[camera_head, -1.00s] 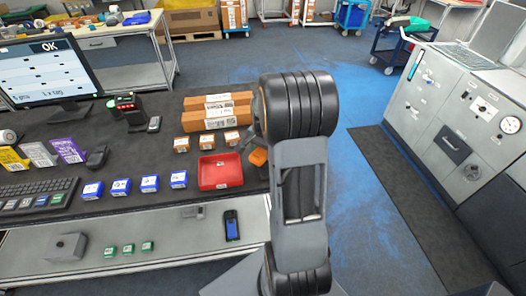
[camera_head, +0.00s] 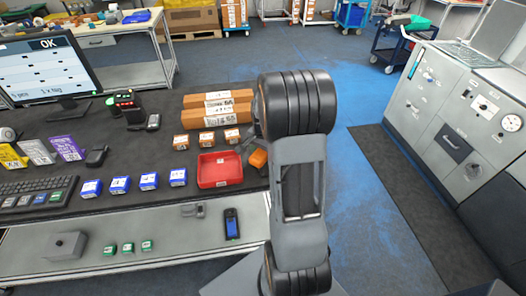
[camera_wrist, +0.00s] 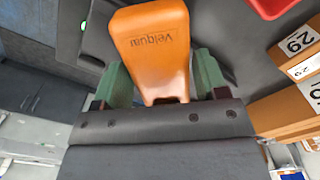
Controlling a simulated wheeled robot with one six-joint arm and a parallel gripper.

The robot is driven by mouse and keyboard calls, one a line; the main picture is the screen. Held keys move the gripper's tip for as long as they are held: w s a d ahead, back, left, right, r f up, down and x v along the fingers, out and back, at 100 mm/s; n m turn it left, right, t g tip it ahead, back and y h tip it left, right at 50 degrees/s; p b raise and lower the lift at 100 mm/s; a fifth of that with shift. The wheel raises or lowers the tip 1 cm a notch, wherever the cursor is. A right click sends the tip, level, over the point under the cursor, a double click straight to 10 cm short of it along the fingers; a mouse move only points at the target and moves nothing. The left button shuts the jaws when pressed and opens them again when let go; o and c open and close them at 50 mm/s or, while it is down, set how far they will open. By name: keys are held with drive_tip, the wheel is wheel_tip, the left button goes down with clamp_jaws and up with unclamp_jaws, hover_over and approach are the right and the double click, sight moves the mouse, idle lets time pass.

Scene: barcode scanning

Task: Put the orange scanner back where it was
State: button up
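The orange scanner (camera_wrist: 152,45), marked "Velquar", is held between the two green finger pads of my gripper (camera_wrist: 162,78) in the wrist view. Its wide end points away from the gripper, and its lower part is hidden by the gripper body. In the head view, part of the orange scanner (camera_head: 258,158) shows just left of my arm, near the table's right end and right of the red tray (camera_head: 219,170). My arm hides most of the gripper there. I cannot tell whether the scanner touches the table.
Small orange-and-white boxes (camera_head: 206,139) and long brown cartons (camera_head: 217,115) stand behind the tray. Blue boxes (camera_head: 149,180) line the front edge. A dark scanner on a stand (camera_head: 127,108) and a monitor reading OK (camera_head: 48,72) are further left. Open floor lies right of the table.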

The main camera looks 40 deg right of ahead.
drive_tip(key=shift+o, duration=1.2)
wheel_tip(320, 180, up, 12)
drive_tip(key=s+a+r+n+t, duration=0.1)
drive_tip(key=s+a+n+t, duration=0.1)
drive_tip(key=s+a+n, duration=0.3)
drive_tip(key=s+a+r+n+t, duration=0.2)
drive_tip(key=s+a+n, duration=0.4)
drive_tip(key=a+n, duration=0.3)
drive_tip(key=a, duration=0.4)
drive_tip(key=shift+s+a, duration=0.25)
drive_tip(key=shift+s, duration=0.05)
